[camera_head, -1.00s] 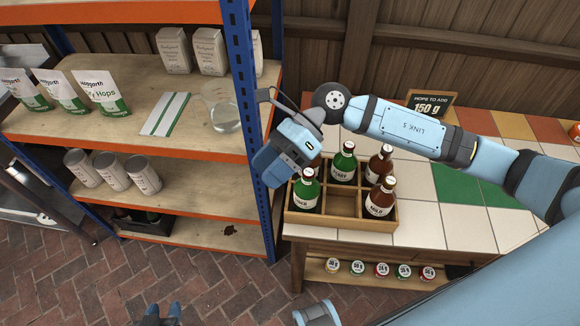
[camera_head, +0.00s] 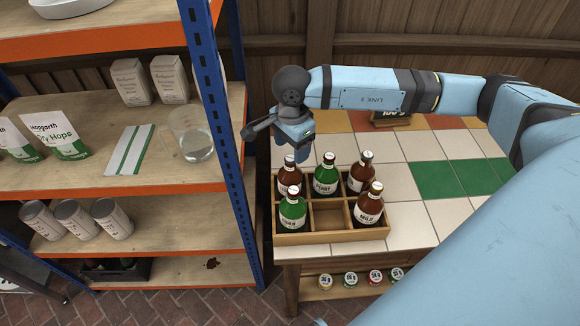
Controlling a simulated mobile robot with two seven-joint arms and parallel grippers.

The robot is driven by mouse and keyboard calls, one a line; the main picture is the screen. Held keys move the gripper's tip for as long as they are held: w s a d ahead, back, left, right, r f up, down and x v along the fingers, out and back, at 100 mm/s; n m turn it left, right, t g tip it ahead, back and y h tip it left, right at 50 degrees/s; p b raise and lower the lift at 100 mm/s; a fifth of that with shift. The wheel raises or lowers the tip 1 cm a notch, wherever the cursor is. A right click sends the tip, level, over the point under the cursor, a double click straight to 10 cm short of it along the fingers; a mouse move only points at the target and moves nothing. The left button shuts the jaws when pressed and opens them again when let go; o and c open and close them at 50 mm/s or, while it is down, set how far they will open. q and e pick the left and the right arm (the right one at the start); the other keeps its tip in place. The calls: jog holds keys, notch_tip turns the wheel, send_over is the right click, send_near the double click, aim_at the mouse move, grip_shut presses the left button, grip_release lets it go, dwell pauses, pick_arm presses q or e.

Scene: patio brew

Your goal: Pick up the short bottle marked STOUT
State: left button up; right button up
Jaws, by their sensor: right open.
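A wooden crate (camera_head: 330,238) on the tiled counter holds several bottles in its compartments; its front middle compartment is empty. A brown bottle (camera_head: 289,178) stands back left, a green one (camera_head: 326,178) back middle, and a brown one (camera_head: 360,176) back right. A green bottle (camera_head: 292,212) stands front left, and a brown one that seems marked MILD (camera_head: 369,207) front right. I cannot read STOUT on any label. My right gripper (camera_head: 303,153) is open, pointing down above the crate's back left, close to the back bottles' caps. My left gripper is out of view.
A shelf unit with a blue post (camera_head: 215,130) stands close left of the crate. It carries a glass jug (camera_head: 192,135), hop bags (camera_head: 55,137) and cans (camera_head: 75,219). A small sign (camera_head: 391,118) stands behind. The counter right of the crate is clear.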

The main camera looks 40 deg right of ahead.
aim_at(290, 158)
jog(key=shift+w+f+p, duration=0.2)
jog(key=shift+f+p, duration=0.05)
jog(key=shift+f, duration=1.3)
jog(key=shift+w+f+p, duration=0.15)
jog(key=shift+f+p, duration=0.05)
jog(key=shift+f, duration=1.3)
jog(key=shift+r, duration=0.1)
grip_shut()
